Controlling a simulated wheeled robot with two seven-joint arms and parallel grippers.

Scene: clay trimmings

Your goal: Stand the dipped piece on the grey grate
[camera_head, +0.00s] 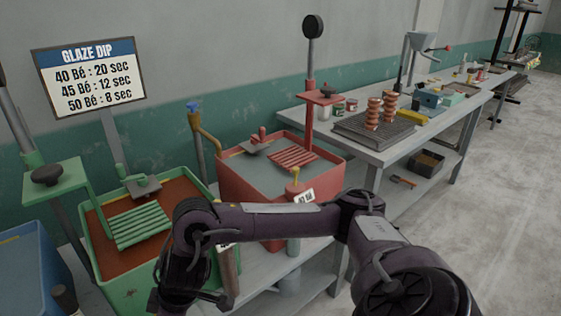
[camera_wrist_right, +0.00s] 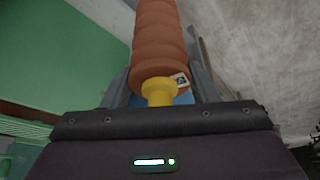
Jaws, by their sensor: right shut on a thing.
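The piece (camera_wrist_right: 157,45) is a ribbed terracotta-brown body with a yellow stem (camera_wrist_right: 158,90) at its near end and a small white tag. In the right wrist view my right gripper (camera_wrist_right: 160,84) is shut on it, a finger on each side. The far end of the piece runs out of the picture. In the head view my right arm reaches left over the front of the tanks, and its gripper is not clearly shown. The grey grate (camera_head: 350,129) lies on the grey table, with two ribbed copper-brown pieces (camera_head: 381,110) standing on it. My left gripper is out of view.
A green tank (camera_head: 97,283) and a red tank (camera_head: 245,184) stand left of the table (camera_head: 299,113). A red post with a black knob (camera_head: 313,27) rises behind the red tank. Cans, a yellow object (camera_head: 412,117) and a blue box (camera_head: 428,101) stand around the grate.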

